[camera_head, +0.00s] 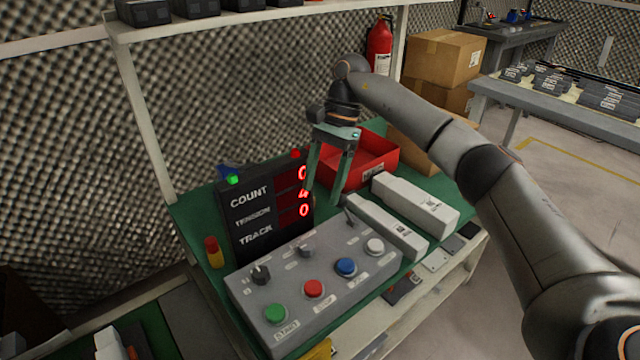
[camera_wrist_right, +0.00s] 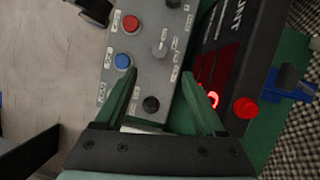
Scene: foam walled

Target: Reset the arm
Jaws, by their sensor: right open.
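My right arm (camera_head: 440,130) reaches in from the right, and its gripper (camera_head: 325,195) is open and empty. Its two green fingers point down above the back of the grey control box (camera_head: 265,285), beside the dark display (camera_head: 265,208). In the right wrist view the open fingers (camera_wrist_right: 160,78) are spread over the same box (camera_wrist_right: 150,70), with a black knob or lever top (camera_wrist_right: 151,104) between them. The box carries a green button (camera_head: 275,313), a red button (camera_head: 313,288), a blue button (camera_head: 346,267) and a white button (camera_head: 375,245). My left gripper is in neither view.
A red bin (camera_head: 360,160) stands behind the gripper. White boxes (camera_head: 415,205) lie right of it on the green bench. The display shows red digits; a red-yellow piece (camera_head: 214,252) stands at its left. Cardboard boxes (camera_head: 443,60) and a fire extinguisher (camera_head: 379,45) are behind.

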